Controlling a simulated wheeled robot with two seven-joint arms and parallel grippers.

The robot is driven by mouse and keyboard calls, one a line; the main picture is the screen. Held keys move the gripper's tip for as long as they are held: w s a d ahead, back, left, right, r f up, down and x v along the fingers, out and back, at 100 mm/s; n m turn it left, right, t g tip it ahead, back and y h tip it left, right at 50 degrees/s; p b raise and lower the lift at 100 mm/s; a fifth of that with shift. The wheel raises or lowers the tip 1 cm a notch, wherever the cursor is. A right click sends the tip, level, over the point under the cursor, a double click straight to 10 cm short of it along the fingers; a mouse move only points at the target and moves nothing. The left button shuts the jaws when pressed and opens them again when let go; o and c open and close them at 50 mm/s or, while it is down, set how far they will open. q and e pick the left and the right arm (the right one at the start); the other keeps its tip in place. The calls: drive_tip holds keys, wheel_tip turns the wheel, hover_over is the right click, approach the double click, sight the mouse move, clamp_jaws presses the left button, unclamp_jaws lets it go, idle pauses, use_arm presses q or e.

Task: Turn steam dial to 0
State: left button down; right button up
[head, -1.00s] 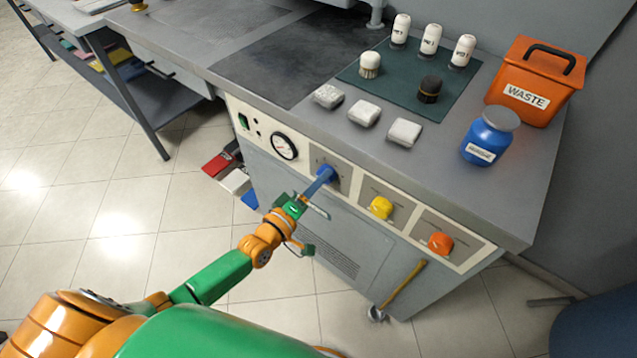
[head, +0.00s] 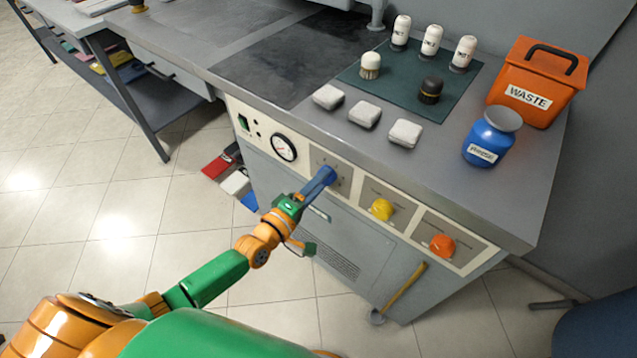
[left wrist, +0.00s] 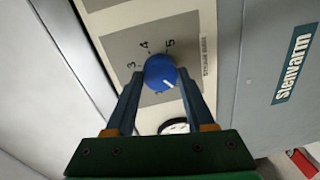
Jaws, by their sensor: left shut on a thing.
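The blue steam dial (left wrist: 161,72) sits on a grey panel patch of the machine's front, and in the head view it shows at the tip of my left gripper (head: 322,178). In the left wrist view my left gripper (left wrist: 158,86) has one finger on each side of the dial and is shut on it. A white pointer mark on the dial points to the lower right in that view. The printed numbers 3, 4 and 5 show above the dial; the lower numbers are hidden by the fingers and dial. My right gripper is not in view.
A yellow dial (head: 381,209) and an orange dial (head: 441,245) are to the right on the same panel. A round gauge (head: 283,147) is to the left. A yellow-handled tool (head: 405,289) hangs below. Brushes and bottles stand on the green mat (head: 398,92) above.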

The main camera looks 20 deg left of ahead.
use_arm(q)
drive_tip(key=shift+c, duration=1.3)
unclamp_jaws()
drive_tip(key=shift+w, duration=0.1)
drive_tip(key=v, duration=0.7)
drive_tip(key=shift+p, duration=0.35)
drive_tip(key=s+a+f+m+g+y+p, duration=0.1)
drive_tip(key=s+a+f+m+g+y, duration=0.1)
drive_tip(key=s+f+m+g, duration=0.65)
drive_tip(key=s+a+f+m+y+p, duration=0.1)
drive_tip(key=s+a+f+y+p, duration=0.15)
drive_tip(key=s+f, duration=0.75)
drive_tip(key=s+d+f+m+g+y, duration=0.1)
drive_tip(key=s+f+m+g, duration=0.4)
drive_tip(key=s+f, duration=0.5)
drive_tip(key=s+g, duration=0.1)
drive_tip(key=s, duration=0.2)
drive_tip(key=shift+s+d+f+g, duration=0.25)
drive_tip(key=shift+d+g, duration=0.1)
